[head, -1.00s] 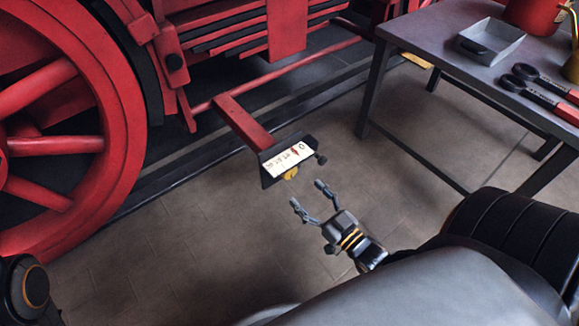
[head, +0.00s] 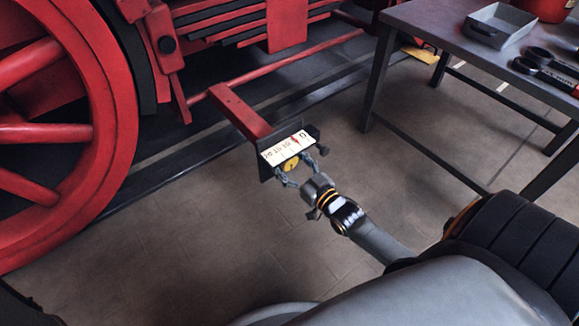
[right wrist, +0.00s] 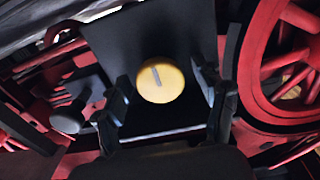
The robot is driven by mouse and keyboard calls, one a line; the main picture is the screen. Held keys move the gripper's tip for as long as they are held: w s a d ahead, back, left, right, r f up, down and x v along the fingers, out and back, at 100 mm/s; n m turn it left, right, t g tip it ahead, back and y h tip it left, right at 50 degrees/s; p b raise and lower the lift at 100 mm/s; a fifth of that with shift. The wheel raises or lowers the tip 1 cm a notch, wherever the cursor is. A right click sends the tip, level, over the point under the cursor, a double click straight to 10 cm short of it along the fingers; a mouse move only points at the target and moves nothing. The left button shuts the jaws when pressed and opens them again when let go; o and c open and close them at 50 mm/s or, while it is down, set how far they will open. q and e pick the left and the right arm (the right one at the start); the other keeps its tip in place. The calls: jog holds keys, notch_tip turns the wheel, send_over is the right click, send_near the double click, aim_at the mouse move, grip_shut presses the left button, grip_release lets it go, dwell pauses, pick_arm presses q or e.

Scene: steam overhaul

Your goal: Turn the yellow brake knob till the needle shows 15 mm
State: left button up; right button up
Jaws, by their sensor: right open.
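The yellow brake knob (head: 291,162) sits under a white scale plate (head: 287,148) on a dark bracket. It shows face-on in the right wrist view (right wrist: 160,81), with a dark, nearly upright line on it. The scale's numbers run from 0 at the right to higher ones at the left. The small red needle (head: 295,138) lies between the 0 and the 10; its exact reading is too small to tell. My right gripper (head: 299,169) is open, with its fingers on either side of the knob and gaps to it. My left gripper is out of view.
A red bar (head: 240,113) runs to the bracket from the locomotive, whose large red wheel (head: 118,130) stands at left. A table (head: 425,28) with a grey tray (head: 499,27) and tools stands at right. The floor in front of the bracket is clear.

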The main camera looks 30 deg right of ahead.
jog(key=shift+w, duration=0.3)
jog(key=c, duration=1.2)
jog(key=shift+o, duration=0.2)
jog(key=shift+r+p, duration=0.15)
jog(key=shift+p, duration=0.15)
